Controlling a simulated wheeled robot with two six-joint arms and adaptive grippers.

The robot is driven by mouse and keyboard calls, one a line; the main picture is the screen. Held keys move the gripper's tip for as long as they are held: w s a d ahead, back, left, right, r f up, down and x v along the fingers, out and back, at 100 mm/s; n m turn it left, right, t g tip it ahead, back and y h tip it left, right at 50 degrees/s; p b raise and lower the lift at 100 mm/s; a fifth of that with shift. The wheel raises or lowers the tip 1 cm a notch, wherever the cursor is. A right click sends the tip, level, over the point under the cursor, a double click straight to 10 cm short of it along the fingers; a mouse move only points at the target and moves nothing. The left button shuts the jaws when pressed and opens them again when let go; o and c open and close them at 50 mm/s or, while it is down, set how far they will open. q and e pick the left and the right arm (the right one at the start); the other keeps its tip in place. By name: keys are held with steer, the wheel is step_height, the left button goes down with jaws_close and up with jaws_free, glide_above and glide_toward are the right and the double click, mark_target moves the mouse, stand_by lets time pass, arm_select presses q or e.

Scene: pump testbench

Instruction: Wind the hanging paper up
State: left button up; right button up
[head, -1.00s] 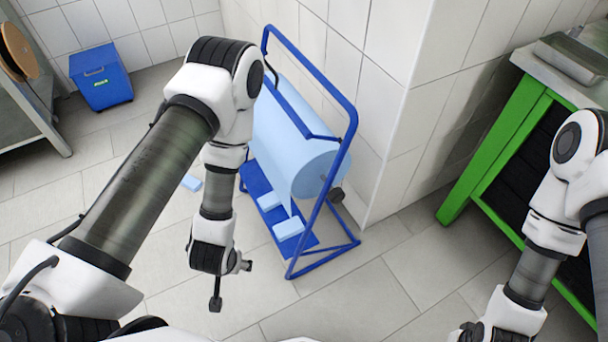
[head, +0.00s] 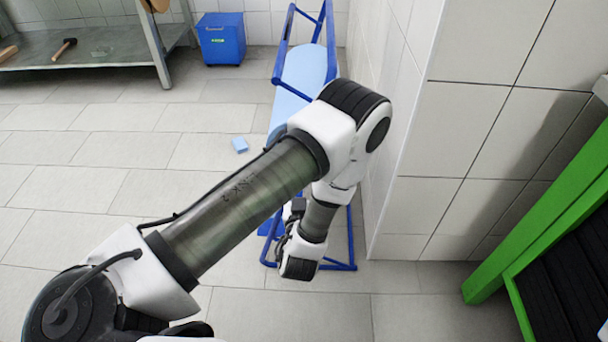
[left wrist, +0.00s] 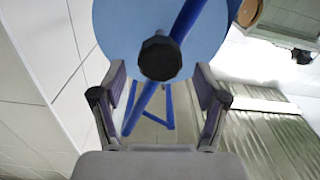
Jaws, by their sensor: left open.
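The light blue paper roll (head: 303,72) sits in the blue frame stand (head: 345,266) by the wall corner. My left arm covers its near part, so the hanging paper's lower end is hidden in the head view. In the left wrist view the round end of the roll (left wrist: 118,30) faces me, with a black knob (left wrist: 160,58) at its centre. My left gripper (left wrist: 162,97) is open, its fingers on either side of the knob in the picture, apart from it. In the head view it is mostly hidden behind my wrist. My right gripper is out of view.
A small light blue block (head: 240,145) lies on the tiled floor left of the stand. A blue bin (head: 221,38) and a metal bench (head: 110,70) stand at the back. The floor at left is clear.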

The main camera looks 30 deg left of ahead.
arm_select(q)
steer(key=shift+x, duration=1.5)
jaws_close()
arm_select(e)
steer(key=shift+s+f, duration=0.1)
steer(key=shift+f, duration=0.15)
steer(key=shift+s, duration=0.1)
